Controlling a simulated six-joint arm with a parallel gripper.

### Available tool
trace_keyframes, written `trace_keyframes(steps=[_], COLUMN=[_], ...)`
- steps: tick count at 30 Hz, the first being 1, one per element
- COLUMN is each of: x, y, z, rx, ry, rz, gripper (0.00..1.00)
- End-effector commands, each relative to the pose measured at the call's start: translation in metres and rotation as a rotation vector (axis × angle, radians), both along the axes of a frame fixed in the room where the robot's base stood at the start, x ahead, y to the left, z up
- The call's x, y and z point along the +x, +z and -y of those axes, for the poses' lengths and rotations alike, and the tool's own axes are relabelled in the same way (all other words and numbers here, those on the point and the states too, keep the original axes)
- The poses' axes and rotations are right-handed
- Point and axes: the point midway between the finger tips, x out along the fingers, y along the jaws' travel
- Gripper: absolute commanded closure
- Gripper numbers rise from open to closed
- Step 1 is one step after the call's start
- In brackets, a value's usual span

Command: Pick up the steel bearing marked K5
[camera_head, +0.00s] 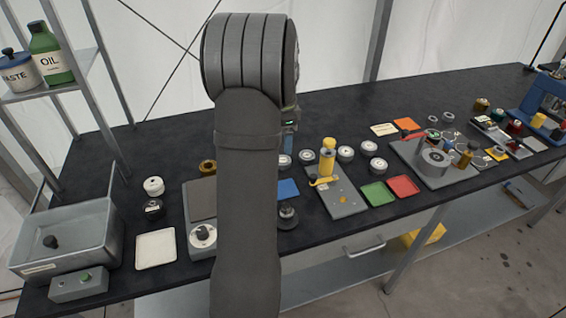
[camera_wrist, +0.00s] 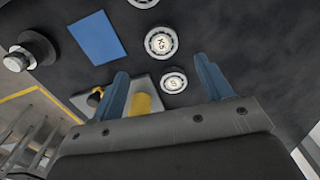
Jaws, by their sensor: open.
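The steel bearing marked K5 (camera_wrist: 160,42) lies flat on the dark bench top in the wrist view, a silver ring with a pale marked face. It is beyond my fingertips, roughly between their lines. My gripper (camera_wrist: 161,72) is open with its blue fingers apart and nothing between them. A second bearing (camera_wrist: 173,80) lies closer to the fingers; I cannot read its mark surely. In the head view, K5 seems to be the bearing (camera_head: 285,161) just right of my arm, its mark unreadable there. My arm hides most of the gripper in that view.
A blue card (camera_wrist: 97,38) lies beside K5, and another bearing (camera_wrist: 143,2) is cut off at the top edge. A plate with a yellow post (camera_head: 327,158) stands to the right. More bearings (camera_head: 346,154) lie past it. A dark round part (camera_head: 288,216) stands nearer the front edge.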

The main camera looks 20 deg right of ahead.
Motion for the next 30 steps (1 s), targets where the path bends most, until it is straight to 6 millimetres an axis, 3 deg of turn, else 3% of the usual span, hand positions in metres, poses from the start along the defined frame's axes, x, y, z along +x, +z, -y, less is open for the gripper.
trace_keyframes(steps=[3, 11, 19, 28, 30], x=[0.000, 0.000, 0.003, 0.003, 0.003], y=[-0.020, -0.039, -0.077, -0.084, -0.084], z=[0.000, -0.001, -0.002, -0.001, -0.001], rx=[0.001, 0.001, 0.001, 0.000, 0.000], ry=[0.000, 0.001, 0.001, 0.001, 0.001], rz=[-0.002, -0.002, -0.001, 0.001, 0.001], gripper=[0.28, 0.28, 0.28, 0.28, 0.38])
